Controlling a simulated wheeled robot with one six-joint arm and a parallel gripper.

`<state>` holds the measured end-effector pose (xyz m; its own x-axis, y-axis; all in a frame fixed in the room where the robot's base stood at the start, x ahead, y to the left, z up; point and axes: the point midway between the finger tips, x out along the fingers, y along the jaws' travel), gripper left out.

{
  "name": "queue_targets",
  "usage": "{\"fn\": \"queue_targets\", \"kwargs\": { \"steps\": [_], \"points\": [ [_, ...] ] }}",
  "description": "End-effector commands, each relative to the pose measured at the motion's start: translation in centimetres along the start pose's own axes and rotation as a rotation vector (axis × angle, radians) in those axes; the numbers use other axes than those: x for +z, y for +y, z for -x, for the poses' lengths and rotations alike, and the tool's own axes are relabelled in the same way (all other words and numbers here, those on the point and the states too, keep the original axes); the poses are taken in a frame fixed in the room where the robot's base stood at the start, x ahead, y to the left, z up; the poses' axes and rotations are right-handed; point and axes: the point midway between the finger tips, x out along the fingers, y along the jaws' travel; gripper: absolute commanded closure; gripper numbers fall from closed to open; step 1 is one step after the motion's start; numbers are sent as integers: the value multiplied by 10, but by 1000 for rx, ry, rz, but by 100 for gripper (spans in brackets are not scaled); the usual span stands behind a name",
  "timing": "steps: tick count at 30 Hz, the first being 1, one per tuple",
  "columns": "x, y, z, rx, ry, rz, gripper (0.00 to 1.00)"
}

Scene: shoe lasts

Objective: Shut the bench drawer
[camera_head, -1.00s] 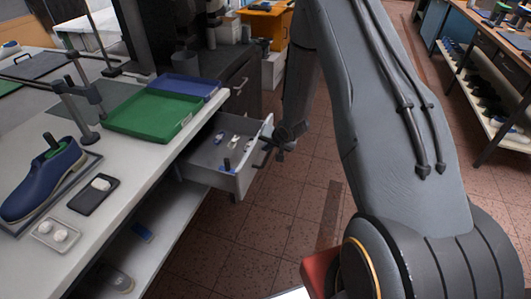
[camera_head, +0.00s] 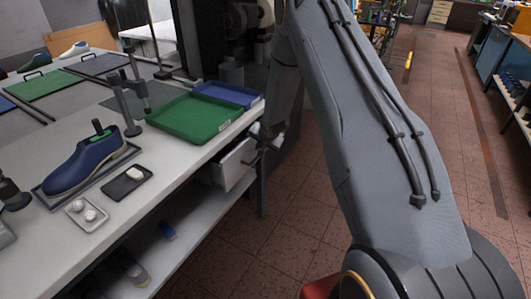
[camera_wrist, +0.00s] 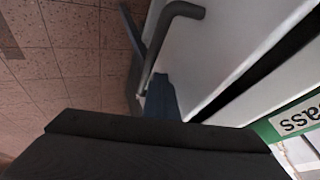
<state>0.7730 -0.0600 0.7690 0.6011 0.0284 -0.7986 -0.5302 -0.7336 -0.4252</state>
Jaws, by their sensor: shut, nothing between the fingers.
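The bench drawer (camera_head: 234,166) is light grey and sits under the bench top near its far right end. In the head view it stands out only a little from the bench, and its inside is largely hidden. In the wrist view its pale front (camera_wrist: 232,40) carries a grey bar handle (camera_wrist: 165,42), and a dark gap runs along the front's edge. My gripper (camera_head: 266,141) is shut and empty, at the drawer's front. It shows as a dark block in the wrist view (camera_wrist: 155,132). I cannot tell whether it touches the front.
The bench top (camera_head: 172,174) holds a green tray (camera_head: 187,119), a blue tray (camera_head: 228,94), a blue shoe (camera_head: 84,166) and a dark stand. A lower shelf (camera_head: 190,232) runs beneath. The tiled floor (camera_head: 290,215) right of the bench is clear.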

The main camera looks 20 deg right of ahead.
Motion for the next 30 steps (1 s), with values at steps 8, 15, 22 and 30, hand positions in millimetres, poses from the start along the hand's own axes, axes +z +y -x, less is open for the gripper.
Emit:
{"fn": "queue_targets", "kwargs": {
  "steps": [8, 15, 22, 30],
  "points": [
    [5, -35, -16, -3, -1, 3, 100],
    [8, -50, -23, -4, -3, 7, 100],
    [9, -57, -24, -8, -2, 9, 100],
    [10, -60, -25, -13, -1, 12, 100]
  ]
}}
